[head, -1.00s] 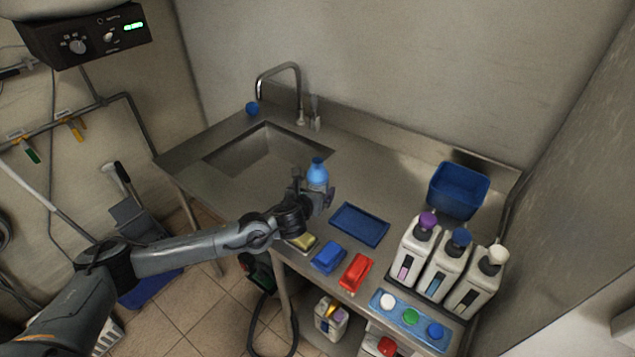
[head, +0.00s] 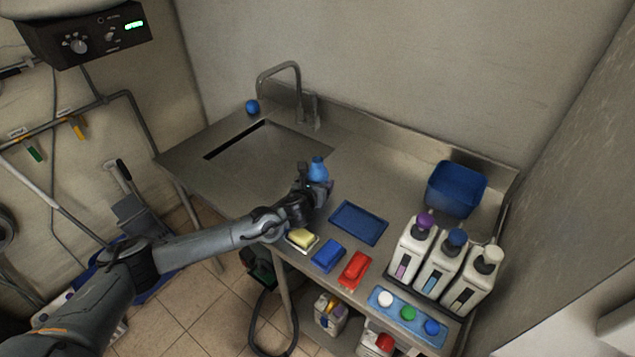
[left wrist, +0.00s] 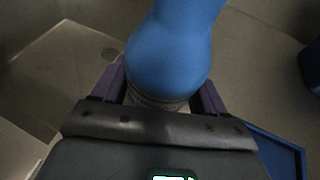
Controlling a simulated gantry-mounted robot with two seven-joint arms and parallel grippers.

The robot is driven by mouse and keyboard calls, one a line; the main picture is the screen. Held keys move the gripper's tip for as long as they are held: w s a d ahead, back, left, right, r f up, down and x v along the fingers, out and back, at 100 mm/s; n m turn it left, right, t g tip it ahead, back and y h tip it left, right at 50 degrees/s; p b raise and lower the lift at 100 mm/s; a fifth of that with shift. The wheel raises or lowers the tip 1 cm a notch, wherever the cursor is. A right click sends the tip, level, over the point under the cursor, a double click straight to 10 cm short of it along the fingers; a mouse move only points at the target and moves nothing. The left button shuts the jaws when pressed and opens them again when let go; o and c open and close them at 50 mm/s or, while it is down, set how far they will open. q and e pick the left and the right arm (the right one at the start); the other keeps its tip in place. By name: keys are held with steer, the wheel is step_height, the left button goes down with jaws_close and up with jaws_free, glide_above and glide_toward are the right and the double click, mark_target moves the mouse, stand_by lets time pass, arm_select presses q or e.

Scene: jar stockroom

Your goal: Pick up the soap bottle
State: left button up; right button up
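The blue soap bottle (head: 318,170) stands near the front of the steel counter, just right of the sink, its lower part hidden behind my left gripper (head: 316,187). In the left wrist view the bottle (left wrist: 172,50) fills the upper middle, between the two purple fingers of my left gripper (left wrist: 162,92). The bottle hides the fingertips, so I cannot tell whether they press on it. My right gripper is not in view.
A blue bin (head: 457,189) and white bottles (head: 440,268) stand further right. The sink (head: 270,150) is behind left.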

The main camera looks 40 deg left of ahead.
mark_target(315, 177)
arm_select(q)
steer(key=c, duration=0.4)
steer(key=shift+o, duration=0.2)
steer(key=shift+r, duration=0.25)
steer(key=shift+r+b, duration=0.7)
steer(key=shift+r, duration=1)
steer(key=w+d+r+b, duration=0.3)
steer(key=d+r, duration=0.4)
steer(key=d, duration=0.4)
steer(key=shift+b, duration=0.4)
steer(key=shift+d+r, duration=0.1)
steer(key=shift+d, duration=0.05)
